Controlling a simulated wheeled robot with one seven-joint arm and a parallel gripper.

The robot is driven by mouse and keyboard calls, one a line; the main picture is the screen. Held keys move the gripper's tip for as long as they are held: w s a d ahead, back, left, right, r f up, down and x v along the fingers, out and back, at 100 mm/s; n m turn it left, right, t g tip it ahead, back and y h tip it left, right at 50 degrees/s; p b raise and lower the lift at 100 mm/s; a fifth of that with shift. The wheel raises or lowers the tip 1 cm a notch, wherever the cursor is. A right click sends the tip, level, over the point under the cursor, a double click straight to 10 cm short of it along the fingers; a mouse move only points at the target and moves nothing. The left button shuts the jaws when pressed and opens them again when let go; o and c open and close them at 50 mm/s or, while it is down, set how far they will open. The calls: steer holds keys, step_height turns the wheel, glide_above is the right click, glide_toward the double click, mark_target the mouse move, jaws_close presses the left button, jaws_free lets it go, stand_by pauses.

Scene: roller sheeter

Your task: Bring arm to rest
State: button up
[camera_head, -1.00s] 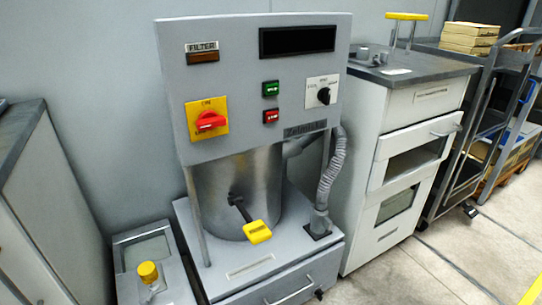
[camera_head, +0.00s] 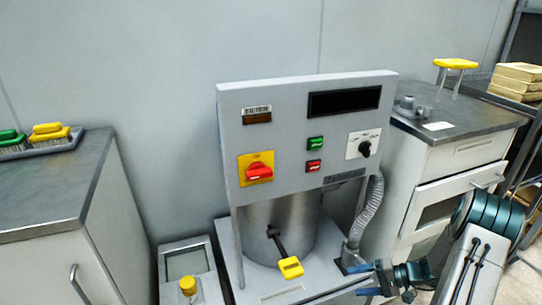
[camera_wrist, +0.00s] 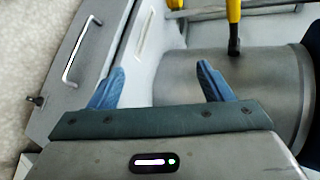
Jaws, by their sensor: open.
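My gripper (camera_head: 369,279) is at the lower right of the head view, with its dark arm link behind it. Its two blue fingers point left, in front of the lower right part of the grey machine (camera_head: 305,165). In the wrist view my gripper (camera_wrist: 161,70) shows two blue fingers spread apart with nothing between them. Beyond them are a metal cylinder (camera_wrist: 270,90) and a yellow handle (camera_wrist: 234,12). A drawer handle (camera_wrist: 82,50) is at the left. I cannot tell whether the fingers touch the machine.
The machine has a red switch (camera_head: 259,173) and a yellow-tipped lever (camera_head: 290,267). A white cabinet (camera_head: 450,165) stands right of it, partly behind my arm. A grey-topped cabinet (camera_head: 50,200) with brushes (camera_head: 50,131) stands at left. A small box with a yellow knob (camera_head: 188,286) is between.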

steer(key=s+a+r+n+g+h+p, duration=0.1)
steer(key=s+a+r+h+p, duration=0.15)
steer(key=r, duration=0.65)
steer(key=s+a+r+n+g+h+p, duration=0.15)
steer(key=a+r+p, duration=0.25)
steer(key=r, duration=0.6)
steer(key=s+a+r+n+g+h+p, duration=0.1)
steer(key=s+a+r+g+h+p, duration=0.15)
steer(key=r, duration=0.65)
steer(key=s+a+r+t+h+p, duration=0.1)
steer(key=s+r+t+h+p, duration=0.1)
steer(key=s+r+p, duration=0.3)
steer(key=s+a+r+t+h+p, duration=0.2)
steer(key=s+r, duration=0.6)
steer(key=r, duration=0.6)
steer(key=shift+n+t+h+p, duration=0.45)
steer(key=shift+h+p, duration=0.5)
steer(key=shift+p, duration=0.45)
steer(key=shift+s+a+r, duration=0.1)
